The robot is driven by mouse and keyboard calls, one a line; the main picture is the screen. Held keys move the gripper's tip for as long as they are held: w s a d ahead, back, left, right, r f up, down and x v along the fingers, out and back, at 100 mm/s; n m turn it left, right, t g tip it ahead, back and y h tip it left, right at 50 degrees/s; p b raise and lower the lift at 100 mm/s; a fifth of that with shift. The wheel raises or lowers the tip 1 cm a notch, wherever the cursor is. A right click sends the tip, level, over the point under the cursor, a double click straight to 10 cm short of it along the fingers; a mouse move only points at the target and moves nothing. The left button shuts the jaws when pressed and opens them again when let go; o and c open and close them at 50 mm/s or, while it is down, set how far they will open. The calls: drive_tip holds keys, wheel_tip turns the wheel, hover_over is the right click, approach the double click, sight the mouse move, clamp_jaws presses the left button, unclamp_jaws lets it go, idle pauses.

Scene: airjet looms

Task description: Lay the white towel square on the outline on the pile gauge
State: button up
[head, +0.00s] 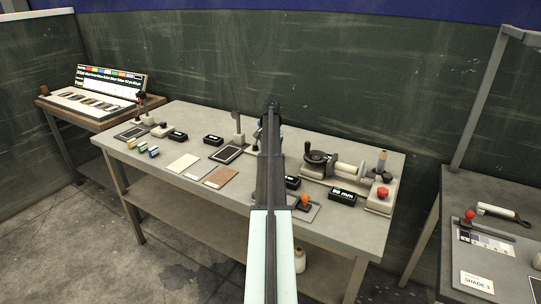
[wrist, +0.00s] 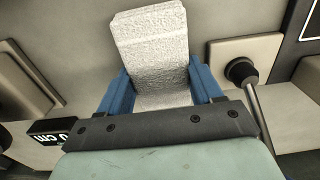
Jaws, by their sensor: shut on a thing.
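The white towel square (wrist: 152,45) is a thick, rough-textured piece in the wrist view. My gripper (wrist: 160,88) has its blue fingers on either side of the towel and is shut on it. The towel's far part sticks out beyond the fingers; its near end is hidden behind the dark gripper bar. I cannot tell for certain which bench device is the pile gauge, and no outline is clear.
The grey workbench (head: 205,206) carries a cream square (head: 184,163), a brown square (head: 221,177), black label blocks (head: 342,197) and a hand-wheel device (head: 320,160). A beige plate with a dark knob (wrist: 240,71) is right of the towel. A black block (wrist: 52,132) is left.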

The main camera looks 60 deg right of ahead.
drive_tip(key=shift+r+n, duration=1.1)
drive_tip(key=shift+r, duration=3.7)
drive_tip(key=s+a+f+n, duration=0.3)
drive_tip(key=a, duration=0.5)
drive_tip(key=w+a+f+n, duration=0.35)
drive_tip(key=w+a, duration=0.35)
drive_tip(key=a, duration=1.7)
drive_tip(key=w+a+f+n, duration=0.2)
drive_tip(key=w+a+n, duration=0.4)
drive_tip(key=a, duration=1.7)
drive_tip(key=w+a+f+n, duration=0.25)
drive_tip(key=w+a, duration=0.55)
drive_tip(key=a, duration=1.6)
drive_tip(key=s+f, duration=0.7)
drive_tip(key=f, duration=0.1)
drive_tip(key=shift+d+n, duration=0.2)
drive_tip(key=shift+n, duration=0.2)
drive_tip(key=shift+s+f, duration=0.1)
